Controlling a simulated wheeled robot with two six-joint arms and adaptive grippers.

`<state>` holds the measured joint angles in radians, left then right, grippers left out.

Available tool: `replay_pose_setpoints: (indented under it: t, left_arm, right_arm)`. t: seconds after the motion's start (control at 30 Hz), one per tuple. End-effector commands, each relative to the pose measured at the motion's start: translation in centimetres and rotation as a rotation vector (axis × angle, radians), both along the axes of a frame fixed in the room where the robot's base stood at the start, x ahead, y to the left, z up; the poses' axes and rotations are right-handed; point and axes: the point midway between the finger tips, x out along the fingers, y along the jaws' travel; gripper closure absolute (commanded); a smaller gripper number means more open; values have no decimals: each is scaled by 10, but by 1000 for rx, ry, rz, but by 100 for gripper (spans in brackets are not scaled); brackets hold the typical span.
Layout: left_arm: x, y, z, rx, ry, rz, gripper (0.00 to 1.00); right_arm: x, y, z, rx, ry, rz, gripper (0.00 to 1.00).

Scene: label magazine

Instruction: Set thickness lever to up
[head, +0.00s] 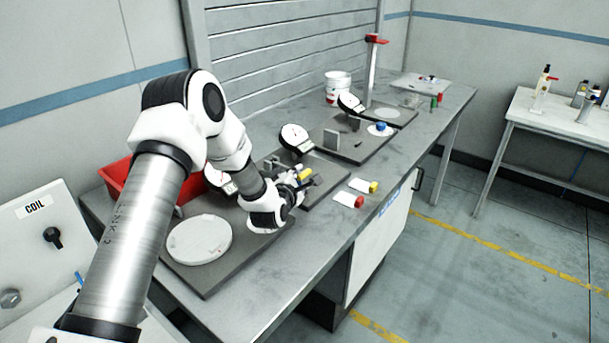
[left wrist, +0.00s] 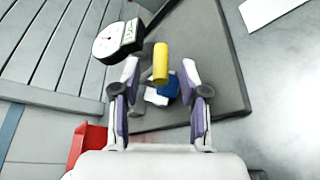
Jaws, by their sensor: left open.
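My left gripper (head: 298,187) is over the bench, in front of a dial gauge station. In the left wrist view its purple-lined fingers (left wrist: 160,98) are apart with nothing gripped. A yellow cylinder (left wrist: 160,62), possibly the thickness lever's grip, stands just beyond and between the fingertips. A yellow part also shows beside the gripper in the head view (head: 305,173). A blue part (left wrist: 169,88) and a white part lie below it. A dial gauge (left wrist: 115,42) stands to its left. The lever's base is partly hidden, and its position cannot be told. My right gripper is not in view.
A round white plate (head: 200,240) on a dark base lies nearest on the bench. A red bin (head: 118,177) is behind my arm. More gauges stand along the bench, including one (head: 295,139) behind the gripper.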

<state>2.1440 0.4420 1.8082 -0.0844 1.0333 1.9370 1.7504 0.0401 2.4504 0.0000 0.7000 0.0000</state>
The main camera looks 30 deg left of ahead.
Motion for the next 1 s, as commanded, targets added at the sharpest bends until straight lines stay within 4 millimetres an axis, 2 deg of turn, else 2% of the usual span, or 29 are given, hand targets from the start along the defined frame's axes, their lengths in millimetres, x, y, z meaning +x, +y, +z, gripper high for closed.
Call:
replay_pose_setpoints:
  t: [0.1, 0.2, 0.47, 0.6, 1.0]
  left_arm:
    - [21, 5, -3, 3, 1, -1, 57]
    - [31, 8, -6, 1, 0, 0, 57]
    - [35, 8, -8, 0, 0, 0, 57]
    - [34, 8, -8, 0, 0, 0, 100]
    - [35, 9, -5, -25, 1, 1, 100]
  right_arm:
    - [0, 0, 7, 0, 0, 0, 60]
    - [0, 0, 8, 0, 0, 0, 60]
    - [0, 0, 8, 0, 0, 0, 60]
    - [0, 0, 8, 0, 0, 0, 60]
    - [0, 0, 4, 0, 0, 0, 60]
